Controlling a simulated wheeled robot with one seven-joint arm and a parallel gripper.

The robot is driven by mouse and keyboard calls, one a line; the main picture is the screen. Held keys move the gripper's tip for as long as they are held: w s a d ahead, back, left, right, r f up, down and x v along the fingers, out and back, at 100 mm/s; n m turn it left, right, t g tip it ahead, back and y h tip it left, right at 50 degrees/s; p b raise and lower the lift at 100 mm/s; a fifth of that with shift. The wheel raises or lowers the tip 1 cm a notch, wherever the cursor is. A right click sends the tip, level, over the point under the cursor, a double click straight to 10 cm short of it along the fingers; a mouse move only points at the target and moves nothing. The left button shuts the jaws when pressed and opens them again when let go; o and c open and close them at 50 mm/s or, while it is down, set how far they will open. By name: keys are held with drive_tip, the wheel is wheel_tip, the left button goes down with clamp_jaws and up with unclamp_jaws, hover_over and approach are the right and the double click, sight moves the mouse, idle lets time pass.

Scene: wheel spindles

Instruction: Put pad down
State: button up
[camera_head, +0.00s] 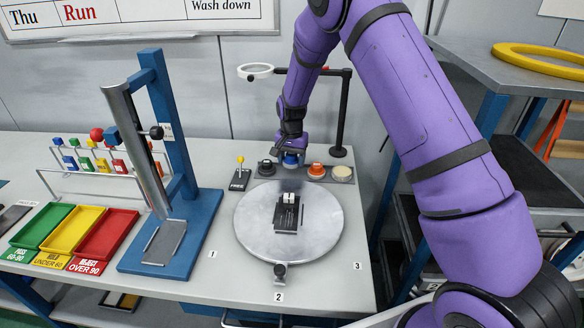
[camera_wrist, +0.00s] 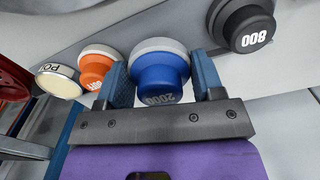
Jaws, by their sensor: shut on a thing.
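My gripper (camera_head: 291,152) is at the back of the bench, shut on a blue pad (camera_wrist: 159,75) with a pale grey layer and a number on its end. In the wrist view the two blue fingers (camera_wrist: 158,80) stand on either side of it. The blue pad (camera_head: 291,161) is partly hidden in the head view, at the row of pads. I cannot tell whether it touches the grey strip below. Beside it are a black pad marked 800 (camera_wrist: 243,24), an orange pad (camera_wrist: 96,66) and a cream pad marked POL (camera_wrist: 60,81).
A round metal turntable (camera_head: 255,240) with a black fixture (camera_head: 287,216) stands in front of the pads. A post with a ring (camera_head: 256,71) rises behind. Left are a blue stand (camera_head: 172,235) and green, yellow and red trays (camera_head: 75,232).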

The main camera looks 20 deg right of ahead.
sight(292, 173)
drive_tip(key=shift+f, duration=1.75)
drive_tip(key=shift+f, duration=0.15)
drive_tip(key=o, duration=0.8)
drive_tip(key=shift+c, duration=0.2)
